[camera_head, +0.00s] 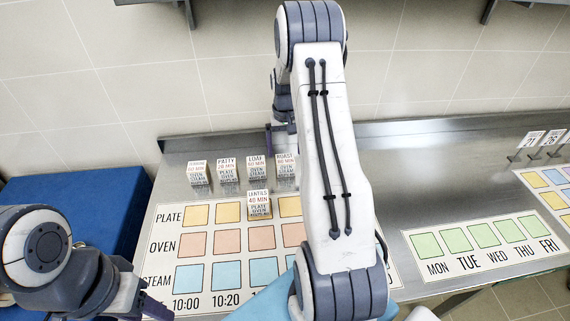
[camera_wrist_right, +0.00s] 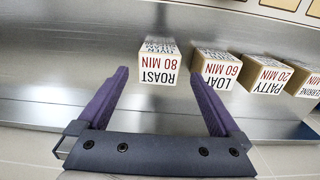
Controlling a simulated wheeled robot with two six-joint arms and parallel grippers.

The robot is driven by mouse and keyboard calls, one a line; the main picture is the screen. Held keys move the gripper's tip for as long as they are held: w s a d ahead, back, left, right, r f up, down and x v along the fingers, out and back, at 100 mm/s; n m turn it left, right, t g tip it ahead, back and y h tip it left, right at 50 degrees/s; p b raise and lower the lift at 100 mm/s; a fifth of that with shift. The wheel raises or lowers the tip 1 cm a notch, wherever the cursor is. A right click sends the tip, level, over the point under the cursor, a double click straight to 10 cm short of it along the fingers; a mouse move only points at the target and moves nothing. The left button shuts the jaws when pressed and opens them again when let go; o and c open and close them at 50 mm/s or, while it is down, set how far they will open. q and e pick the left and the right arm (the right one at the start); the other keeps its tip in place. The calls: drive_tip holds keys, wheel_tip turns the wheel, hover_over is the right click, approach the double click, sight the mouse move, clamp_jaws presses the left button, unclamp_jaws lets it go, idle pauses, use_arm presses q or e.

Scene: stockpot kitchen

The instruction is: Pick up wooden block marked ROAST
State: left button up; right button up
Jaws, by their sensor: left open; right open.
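The wooden block marked ROAST 80 MIN (camera_head: 286,163) stands at the right end of the back row of blocks on the steel counter, partly hidden behind my right arm. In the right wrist view the ROAST block (camera_wrist_right: 158,64) stands ahead of and between the two purple fingertips of my right gripper (camera_wrist_right: 158,76). That gripper is open, with nothing held. In the head view the right gripper (camera_head: 270,142) shows only in part, near the wall behind the block. My left gripper (camera_head: 138,302) is open at the lower left, far from the block, partly cut off by the frame.
The LOAF block (camera_wrist_right: 217,66) stands close beside the ROAST block, with the PATTY block (camera_wrist_right: 264,75) beyond. The LENTILS block (camera_head: 259,204) sits on the PLATE row of the schedule board (camera_head: 210,226). A weekday board (camera_head: 410,252) lies at right.

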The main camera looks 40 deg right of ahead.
sight(285, 158)
drive_tip(key=shift+f, duration=0.8)
drive_tip(key=f+p, duration=0.1)
drive_tip(key=f, duration=0.1)
drive_tip(key=f+p, duration=0.1)
drive_tip(key=f, duration=0.1)
drive_tip(key=shift+w+d+f, duration=0.2)
drive_tip(key=shift+f, duration=0.45)
drive_tip(key=c, duration=1.4)
drive_tip(key=shift+r, duration=0.1)
